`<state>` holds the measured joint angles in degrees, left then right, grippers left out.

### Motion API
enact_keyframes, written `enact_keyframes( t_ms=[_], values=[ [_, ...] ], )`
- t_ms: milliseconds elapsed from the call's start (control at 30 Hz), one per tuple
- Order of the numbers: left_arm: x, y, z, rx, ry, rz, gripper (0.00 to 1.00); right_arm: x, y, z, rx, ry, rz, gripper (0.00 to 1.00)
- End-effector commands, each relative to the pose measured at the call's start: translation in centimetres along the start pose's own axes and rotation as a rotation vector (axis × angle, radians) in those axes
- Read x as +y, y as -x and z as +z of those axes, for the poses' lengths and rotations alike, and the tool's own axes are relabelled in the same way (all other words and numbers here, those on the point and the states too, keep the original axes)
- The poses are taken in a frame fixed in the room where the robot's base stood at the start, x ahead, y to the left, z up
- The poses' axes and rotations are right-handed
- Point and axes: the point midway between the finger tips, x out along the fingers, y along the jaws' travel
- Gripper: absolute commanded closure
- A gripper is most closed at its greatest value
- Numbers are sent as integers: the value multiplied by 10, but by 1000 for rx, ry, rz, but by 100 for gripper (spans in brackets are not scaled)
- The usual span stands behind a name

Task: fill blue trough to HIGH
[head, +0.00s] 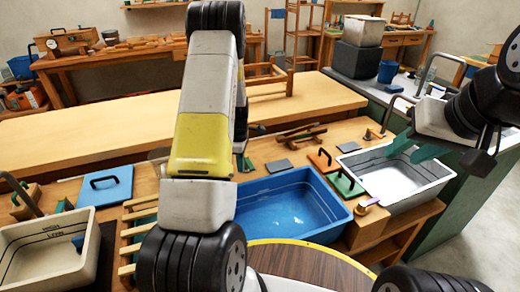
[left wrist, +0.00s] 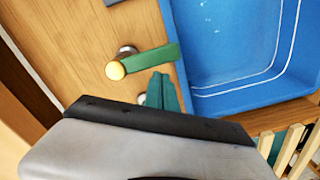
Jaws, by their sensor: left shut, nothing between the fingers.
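The blue trough (head: 318,226) stands on the wooden bench in the middle of the head view, with pale glints inside. In the left wrist view the blue trough (left wrist: 225,88) shows two white lines along its inner wall; I cannot tell the water level. A green lever (left wrist: 155,60) with a yellow knob (left wrist: 115,70) sits on the wood beside it. My left gripper (left wrist: 162,92) is shut and empty, its green fingers close beside the lever; contact is unclear. In the head view my left arm covers part of this area. My right gripper (head: 418,148) is open and empty above the grey-white trough.
The grey-white trough (head: 425,190) stands at the right and a cream trough (head: 45,265) at the left. A blue board with a black handle (head: 105,187), an orange board (head: 322,160) and a green board (head: 346,184) lie on the bench. A long pale table (head: 90,122) stands behind.

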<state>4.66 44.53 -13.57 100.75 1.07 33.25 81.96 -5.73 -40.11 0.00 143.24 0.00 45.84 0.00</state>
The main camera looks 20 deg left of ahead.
Motion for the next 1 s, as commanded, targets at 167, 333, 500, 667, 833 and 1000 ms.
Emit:
enact_keyframes(
  t_ms=[167,333,500,667,833,1000],
  values=[
    [7,0,11,0,-3,0,100,0,0,0,0,0,0,64],
    [13,0,21,0,-2,1,100,0,0,0,0,0,0,64],
    [19,0,32,0,-2,1,100,0,0,0,0,0,0,64],
    [25,0,41,0,-2,1,100,0,0,0,0,0,0,64],
    [27,0,45,0,0,0,100,0,0,0,0,0,0,64],
    [28,10,45,0,0,1,100,0,0,0,0,0,0,64]
  ],
)
